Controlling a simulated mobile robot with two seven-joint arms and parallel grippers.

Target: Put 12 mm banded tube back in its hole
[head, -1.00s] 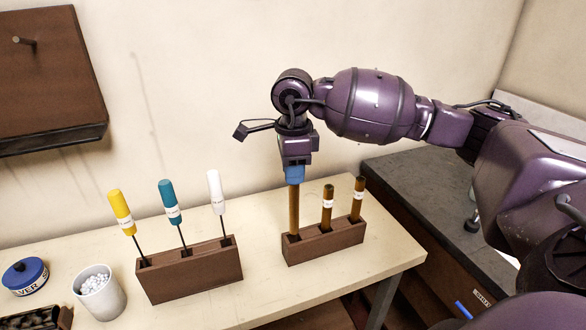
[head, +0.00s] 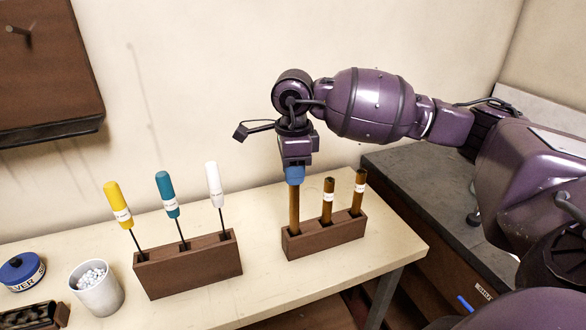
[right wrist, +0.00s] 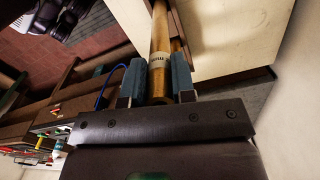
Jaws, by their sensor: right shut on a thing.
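The banded tube (head: 294,208) is a brown-gold tube, upright under my right gripper (head: 295,176). Its lower end meets the left hole of the right wooden rack (head: 325,236); how deep it sits I cannot tell. My right gripper is shut on its upper part, with the blue-grey fingers on either side. In the right wrist view the tube (right wrist: 160,35) runs away between the fingers (right wrist: 157,85), with a pale printed band (right wrist: 160,58) just beyond them. Two similar tubes with white labels, a middle one (head: 327,205) and a right one (head: 357,195), stand in the same rack. My left gripper is not in view.
A left wooden rack (head: 190,268) holds yellow (head: 118,204), teal (head: 166,193) and white (head: 213,183) handled tools. A white cup (head: 98,293) and a blue-lidded tin (head: 22,272) stand further left. The light tabletop (head: 262,285) between and before the racks is clear.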

